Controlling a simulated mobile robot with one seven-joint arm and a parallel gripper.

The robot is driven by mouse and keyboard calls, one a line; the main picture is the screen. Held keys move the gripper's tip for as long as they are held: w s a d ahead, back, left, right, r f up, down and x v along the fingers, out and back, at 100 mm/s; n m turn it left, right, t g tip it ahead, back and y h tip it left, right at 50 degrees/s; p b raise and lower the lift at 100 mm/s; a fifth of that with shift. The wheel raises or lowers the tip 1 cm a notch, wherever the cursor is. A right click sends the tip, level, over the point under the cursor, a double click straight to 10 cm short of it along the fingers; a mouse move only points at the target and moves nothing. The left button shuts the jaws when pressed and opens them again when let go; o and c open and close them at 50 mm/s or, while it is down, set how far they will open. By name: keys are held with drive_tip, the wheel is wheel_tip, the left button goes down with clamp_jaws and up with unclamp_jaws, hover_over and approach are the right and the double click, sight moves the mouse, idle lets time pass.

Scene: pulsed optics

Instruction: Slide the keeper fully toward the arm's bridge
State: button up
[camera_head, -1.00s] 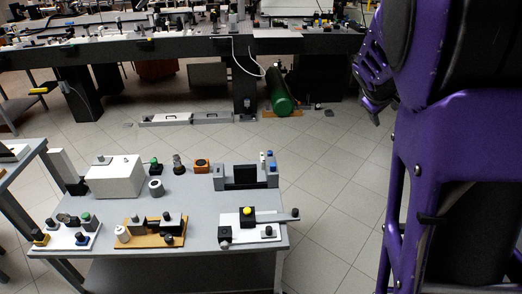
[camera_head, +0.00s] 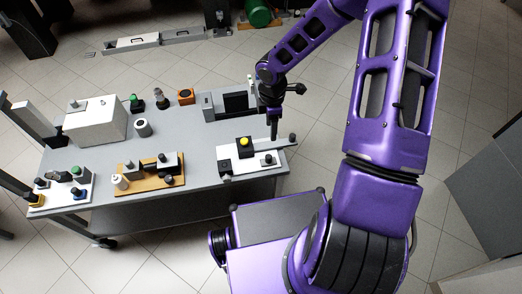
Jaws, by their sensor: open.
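A white-based fixture (camera_head: 232,176) sits at the table's front right. It carries a black block with a yellow knob (camera_head: 243,142), a grey arm (camera_head: 283,144) reaching right to a dark end knob (camera_head: 292,136), and a low dark piece with a small knob (camera_head: 268,159) near its front right. Which of these parts is the keeper or the bridge I cannot tell at this size. My gripper (camera_head: 274,137) points down at the grey arm, right of the yellow knob. It is open, and its fingertips are small; whether they touch anything is unclear.
A grey block fixture (camera_head: 208,107) stands just behind. An orange-brown board (camera_head: 133,185) with several parts is to the left. A white box (camera_head: 94,124) and small mounts fill the back left. The table's right edge is close to my gripper.

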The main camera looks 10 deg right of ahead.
drive_tip(key=b, duration=0.3)
approach(268, 156)
wheel_tip(268, 156, down, 10)
drive_tip(key=shift+d+f, duration=0.1)
drive_tip(key=shift+d, duration=0.1)
clamp_jaws()
idle(1.4)
